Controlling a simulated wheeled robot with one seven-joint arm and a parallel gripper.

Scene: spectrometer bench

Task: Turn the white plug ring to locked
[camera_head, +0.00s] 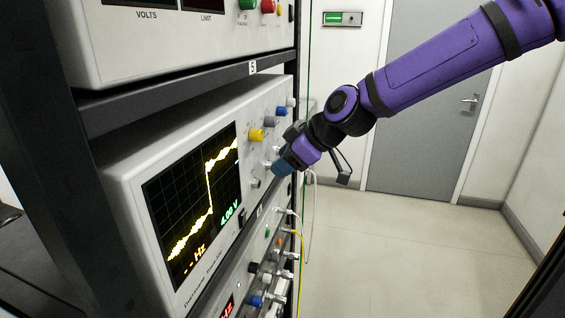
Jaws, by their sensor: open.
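My gripper (277,168) is at the right part of the front panel of the oscilloscope (125,195), below its row of knobs. It is small in the picture; its jaws are open, and the gap between them is hard to make out. A small pale part (267,165) shows at the fingertips and may be the white plug ring, but I cannot tell for sure. A white cable (314,190) hangs down just right of the gripper. The ring's marks and its turned position are too small to read or hidden by the gripper.
Yellow (256,135), grey (269,121) and blue (281,111) knobs stick out just above my gripper. A metal socket (256,183) sits below left. A lower unit has cables and knobs, including a blue knob (255,301). Open floor (400,260) lies right.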

